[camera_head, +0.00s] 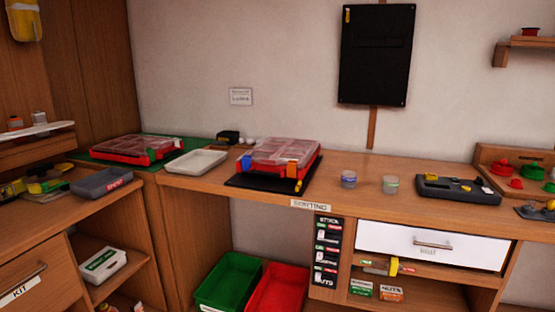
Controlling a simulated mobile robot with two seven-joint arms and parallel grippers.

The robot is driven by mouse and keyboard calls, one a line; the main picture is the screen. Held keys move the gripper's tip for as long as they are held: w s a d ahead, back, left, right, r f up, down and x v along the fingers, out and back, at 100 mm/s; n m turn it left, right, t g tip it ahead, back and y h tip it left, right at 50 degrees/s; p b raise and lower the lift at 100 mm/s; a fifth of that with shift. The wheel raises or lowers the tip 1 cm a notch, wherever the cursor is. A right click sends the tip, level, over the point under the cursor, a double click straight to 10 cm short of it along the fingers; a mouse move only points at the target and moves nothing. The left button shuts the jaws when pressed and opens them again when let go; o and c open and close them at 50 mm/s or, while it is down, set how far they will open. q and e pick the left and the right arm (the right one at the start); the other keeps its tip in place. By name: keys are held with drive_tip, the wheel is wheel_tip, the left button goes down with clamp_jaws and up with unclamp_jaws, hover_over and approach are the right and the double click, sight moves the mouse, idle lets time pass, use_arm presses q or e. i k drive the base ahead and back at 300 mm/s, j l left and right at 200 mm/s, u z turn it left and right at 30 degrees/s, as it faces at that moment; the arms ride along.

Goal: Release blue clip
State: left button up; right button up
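A red case with a clear lid (281,152) lies on a black mat (240,181) on the wooden bench. A blue clip (246,163) is at the left of the case's front edge. An orange clip (292,169) is near its front right corner. The blue clip is too small to tell whether it is fastened. The lid looks closed. Neither of my grippers shows in the head view.
A white tray (196,163) and a second red case (131,150) are to the left. Two small jars, one of them blue (348,179), and a dark grey organizer (455,190) stand to the right. Green (228,281) and red (278,289) bins sit below.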

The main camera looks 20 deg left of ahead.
sight(246, 160)
drive_tip(key=i+j+u, duration=0.1)
drive_tip(key=i, duration=0.8)
